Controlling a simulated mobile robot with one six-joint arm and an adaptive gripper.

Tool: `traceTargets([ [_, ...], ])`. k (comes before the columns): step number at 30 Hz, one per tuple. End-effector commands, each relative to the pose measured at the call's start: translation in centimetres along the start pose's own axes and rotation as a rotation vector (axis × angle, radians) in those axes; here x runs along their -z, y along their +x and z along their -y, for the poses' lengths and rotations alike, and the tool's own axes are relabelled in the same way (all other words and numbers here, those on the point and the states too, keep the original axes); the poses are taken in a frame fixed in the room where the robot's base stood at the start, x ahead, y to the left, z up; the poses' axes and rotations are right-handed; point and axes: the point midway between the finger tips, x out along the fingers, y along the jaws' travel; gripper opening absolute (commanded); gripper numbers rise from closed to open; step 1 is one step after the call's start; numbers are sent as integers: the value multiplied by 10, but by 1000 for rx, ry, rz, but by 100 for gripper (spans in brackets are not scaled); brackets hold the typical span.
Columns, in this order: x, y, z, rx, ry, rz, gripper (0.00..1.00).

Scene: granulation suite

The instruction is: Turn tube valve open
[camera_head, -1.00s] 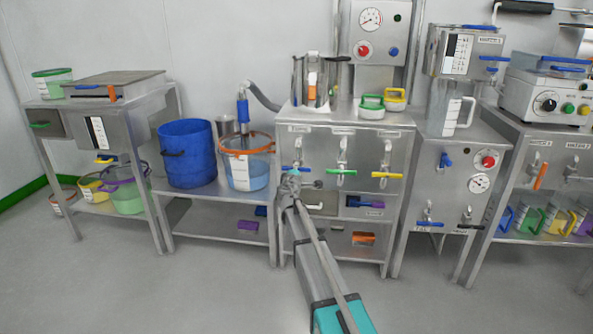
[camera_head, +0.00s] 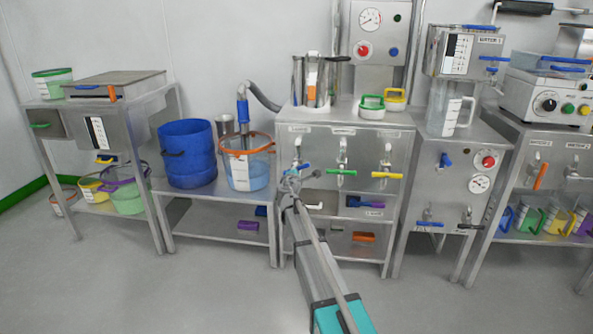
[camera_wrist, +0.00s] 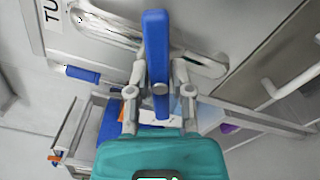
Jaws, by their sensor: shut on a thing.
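The tube valve has a blue lever handle (camera_wrist: 157,45), which runs upright through the middle of the wrist view. My gripper (camera_wrist: 158,88) is shut on this handle, one finger on each side. In the head view the blue handle (camera_head: 303,167) shows small and tilted on the left of the cabinet front, with my gripper (camera_head: 291,182) at it. A label starting "TU" (camera_wrist: 49,12) is partly visible at the upper left of the wrist view. My gripper and wrist hide part of the valve in the head view.
Valves with a green handle (camera_head: 341,172) and a yellow handle (camera_head: 386,175) sit to the right on the same cabinet (camera_head: 363,146). A clear bucket with an orange rim (camera_head: 247,171) and a blue drum (camera_head: 187,155) stand on the left bench. The floor in front is clear.

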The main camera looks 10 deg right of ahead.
Motion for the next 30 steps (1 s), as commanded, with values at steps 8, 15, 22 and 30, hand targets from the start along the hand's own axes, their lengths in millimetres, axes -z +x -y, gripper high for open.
traceTargets([
  [8, 2, -1, 0, -2, -261, -4, 0],
  [15, 2, -1, -1, -3, -488, -4, 0],
  [22, 2, -1, -1, -4, -706, -4, 0],
  [30, 2, -1, -1, -5, -939, -4, 0],
])
